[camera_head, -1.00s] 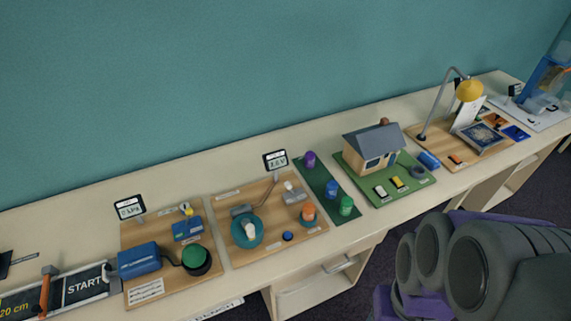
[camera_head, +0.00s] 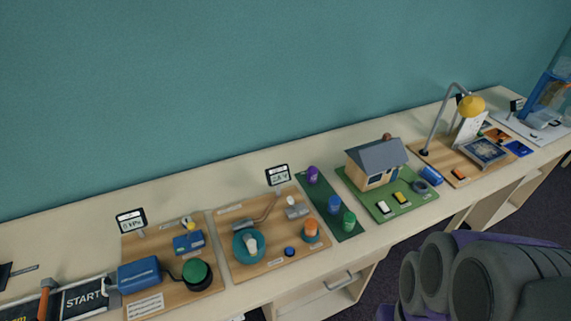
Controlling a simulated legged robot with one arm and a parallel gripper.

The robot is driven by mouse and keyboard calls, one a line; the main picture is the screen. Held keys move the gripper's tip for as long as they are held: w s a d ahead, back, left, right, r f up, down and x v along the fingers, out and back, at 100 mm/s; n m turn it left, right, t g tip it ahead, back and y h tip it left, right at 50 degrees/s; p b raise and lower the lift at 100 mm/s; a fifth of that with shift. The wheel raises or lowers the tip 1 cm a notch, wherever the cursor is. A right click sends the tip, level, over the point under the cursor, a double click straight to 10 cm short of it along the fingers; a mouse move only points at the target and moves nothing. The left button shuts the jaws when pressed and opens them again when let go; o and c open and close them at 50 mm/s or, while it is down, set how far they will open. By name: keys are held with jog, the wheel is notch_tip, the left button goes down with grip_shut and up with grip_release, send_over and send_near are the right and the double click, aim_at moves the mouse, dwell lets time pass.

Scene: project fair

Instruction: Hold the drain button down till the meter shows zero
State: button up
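Two boards here carry small meters. The left meter (camera_head: 131,221) seems to read 0 kPa; its board (camera_head: 213,267) holds a blue box (camera_head: 139,274) and a green dome button (camera_head: 197,274). The right meter (camera_head: 278,175) shows digits too blurred to read surely, perhaps ending in V. Its board (camera_head: 240,279) holds a teal round part (camera_head: 249,245), an orange-topped knob (camera_head: 310,231) and a small blue button (camera_head: 289,251). Button labels are too small to read, so I cannot tell which one is the drain. My gripper is not visible; only grey and purple parts of my arm show at bottom right.
A green strip (camera_head: 319,205) with purple, blue and green cylinders stands right of the second board. Further right are a model house (camera_head: 377,164) and a yellow desk lamp (camera_head: 470,105). A START track (camera_head: 85,299) lies at left. The table's front edge has drawers below.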

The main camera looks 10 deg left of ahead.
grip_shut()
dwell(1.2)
